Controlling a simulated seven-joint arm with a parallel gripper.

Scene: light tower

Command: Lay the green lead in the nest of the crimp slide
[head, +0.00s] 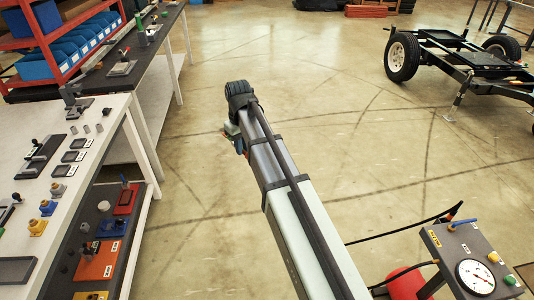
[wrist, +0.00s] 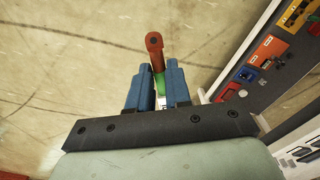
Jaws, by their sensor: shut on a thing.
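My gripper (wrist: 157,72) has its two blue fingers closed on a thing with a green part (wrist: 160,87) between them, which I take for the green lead. A red rounded end sticks out beyond the fingertips, with a small pale part below the green. In the head view, my gripper (head: 238,145) hangs over open floor to the right of the benches, partly hidden by my arm. I cannot tell for sure which fixture is the crimp slide; a dark fixture with a lever (head: 40,155) on the white bench is one candidate. No nest can be made out.
The white bench (head: 115,115) carries small fixtures, trays and pegs. Its lower shelf holds red, blue and orange plates (head: 97,262). A dark bench (head: 165,30) and blue bins (head: 60,55) stand behind. A gauge panel (head: 475,277) is at lower right, a wheeled trailer (head: 455,55) at upper right.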

